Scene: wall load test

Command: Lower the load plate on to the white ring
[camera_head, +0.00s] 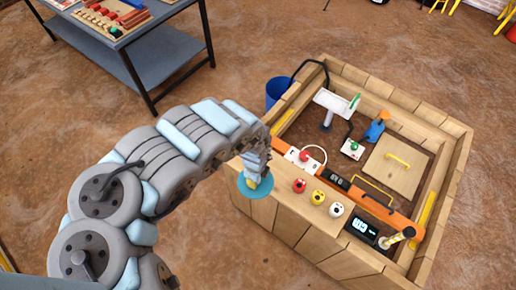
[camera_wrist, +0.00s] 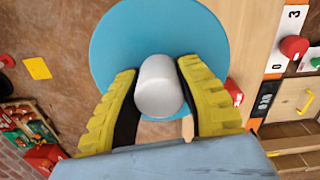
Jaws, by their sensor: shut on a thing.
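The load plate (camera_head: 261,191) is a blue disc at the left end of the wooden box's near ledge. In the wrist view the plate (camera_wrist: 108,50) fills the upper middle, with a pale grey cylindrical knob (camera_wrist: 159,88) at its centre. My gripper (camera_head: 256,176) has its yellow fingers shut on the knob; it also shows in the wrist view (camera_wrist: 158,84). The plate overlaps the ledge in the picture; I cannot tell whether it touches anything below.
The wooden box (camera_head: 455,150) stands on the brown floor. A small display (camera_head: 362,227) is further right. A blue bin (camera_head: 277,90) stands behind; a grey table (camera_head: 150,50) is at upper left.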

